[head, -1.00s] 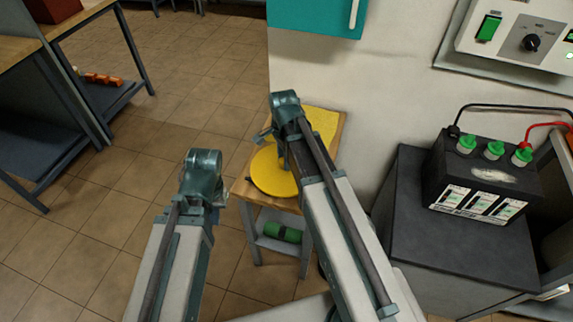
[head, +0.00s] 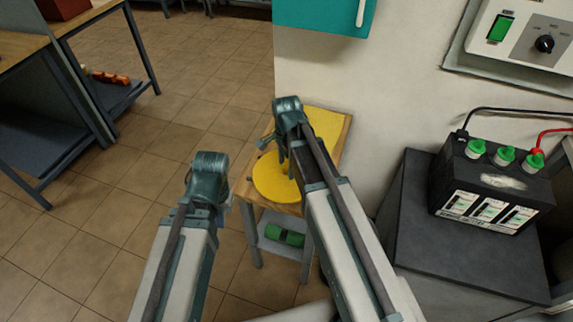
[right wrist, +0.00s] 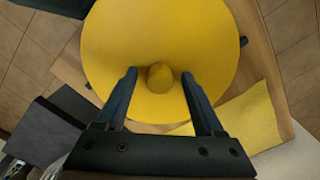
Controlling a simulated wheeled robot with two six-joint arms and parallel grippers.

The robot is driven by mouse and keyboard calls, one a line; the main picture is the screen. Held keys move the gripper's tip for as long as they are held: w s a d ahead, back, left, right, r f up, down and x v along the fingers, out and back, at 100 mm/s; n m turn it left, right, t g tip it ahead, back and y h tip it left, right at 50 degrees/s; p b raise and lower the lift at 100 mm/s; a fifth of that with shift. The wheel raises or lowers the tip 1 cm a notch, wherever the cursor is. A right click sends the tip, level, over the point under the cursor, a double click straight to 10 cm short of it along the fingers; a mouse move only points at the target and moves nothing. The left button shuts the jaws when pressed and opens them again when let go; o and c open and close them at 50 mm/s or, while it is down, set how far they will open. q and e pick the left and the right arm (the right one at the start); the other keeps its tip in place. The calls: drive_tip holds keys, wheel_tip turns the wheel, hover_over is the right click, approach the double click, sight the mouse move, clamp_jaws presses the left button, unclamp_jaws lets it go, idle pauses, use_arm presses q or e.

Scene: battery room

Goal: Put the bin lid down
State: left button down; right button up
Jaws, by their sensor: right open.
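The bin lid is a round yellow disc (head: 272,182) with a short yellow knob (right wrist: 160,77). It lies flat over the front part of a small wooden-topped stand (head: 343,140); whether it touches the top is hard to tell. My right gripper (head: 283,162) is over the lid. In the right wrist view its two fingers (right wrist: 160,78) are apart, one on each side of the knob, with gaps between. The head view hides the knob behind the arm. My left gripper (head: 207,190) is left of the stand, away from the lid; its fingers are hidden.
A yellow sheet (head: 325,122) lies on the back of the stand. A green object (head: 284,235) is on its lower shelf. A dark cabinet with a black battery (head: 490,185) stands at right. A teal wall box (head: 325,15) hangs above. Open tiled floor is at left.

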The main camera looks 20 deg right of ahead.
sight(287, 166)
drive_tip(key=shift+r, duration=0.1)
wheel_tip(287, 166, up, 12)
drive_tip(key=p, duration=1.3)
drive_tip(key=s+a+n, duration=0.5)
drive_tip(key=s+n, duration=0.2)
drive_tip(key=n, duration=0.2)
drive_tip(key=s+a+n+h, duration=0.1)
drive_tip(key=s+a+n, duration=0.4)
drive_tip(key=n, duration=0.5)
drive_tip(key=shift+s+a+r+n+b, duration=0.15)
drive_tip(key=shift+s+a+n+b, duration=0.15)
drive_tip(key=shift+s, duration=0.85)
